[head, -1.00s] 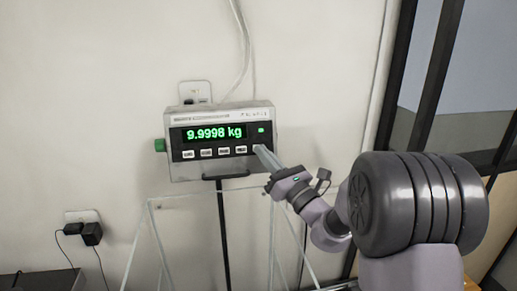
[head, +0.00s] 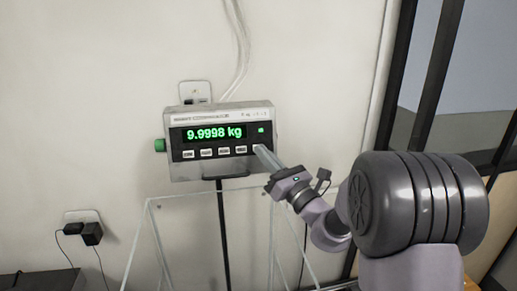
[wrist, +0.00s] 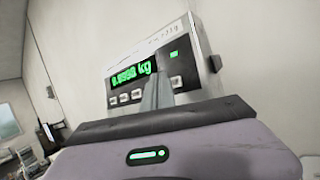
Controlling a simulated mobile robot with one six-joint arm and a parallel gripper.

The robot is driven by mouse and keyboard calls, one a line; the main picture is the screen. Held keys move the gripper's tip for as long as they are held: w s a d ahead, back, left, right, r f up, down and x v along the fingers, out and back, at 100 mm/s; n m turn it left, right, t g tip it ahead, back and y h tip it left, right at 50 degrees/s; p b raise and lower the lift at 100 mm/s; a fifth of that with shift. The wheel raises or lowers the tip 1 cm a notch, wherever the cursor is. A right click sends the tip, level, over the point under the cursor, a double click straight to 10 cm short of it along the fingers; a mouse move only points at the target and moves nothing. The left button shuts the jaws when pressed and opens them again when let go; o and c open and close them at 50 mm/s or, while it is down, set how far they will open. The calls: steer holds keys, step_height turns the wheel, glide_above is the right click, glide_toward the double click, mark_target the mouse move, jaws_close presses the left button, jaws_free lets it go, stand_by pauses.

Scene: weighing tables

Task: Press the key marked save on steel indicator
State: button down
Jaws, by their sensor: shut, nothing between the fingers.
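The steel indicator (head: 222,115) is a grey box on a dark post, with a black face and a green display (head: 214,132) reading 9.9998 kg. A row of several small white keys (head: 207,153) runs below the display; their lettering is too small to read. My gripper (head: 258,150) is shut and empty. Its tips are at the right end of the key row, at or very near the face; contact cannot be told. In the wrist view the closed fingers (wrist: 157,92) point at the indicator (wrist: 190,45) and cover part of the row's right end.
A clear-walled frame (head: 152,205) stands below the indicator. A green knob (head: 159,145) sticks out at the indicator's left side. Wall sockets (head: 193,90) and black plugs (head: 92,233) are on the white wall. A dark-framed glass panel (head: 425,90) is at right.

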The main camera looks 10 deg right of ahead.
steer(key=shift+w, duration=0.1)
stand_by(0.5)
steer(key=shift+w+f, duration=0.15)
steer(key=shift+w, duration=0.2)
steer(key=shift+w+f, duration=0.1)
steer(key=shift+w, duration=0.25)
stand_by(0.5)
steer(key=shift+s, duration=0.15)
steer(key=shift+s+r, duration=0.2)
steer(key=shift+s, duration=0.45)
steer(key=s, duration=0.2)
steer(key=s+r, duration=0.1)
steer(key=s, duration=0.1)
steer(key=shift+s+r+b, duration=0.2)
steer(key=shift+s+b, duration=0.1)
steer(key=shift+s, duration=0.1)
stand_by(0.5)
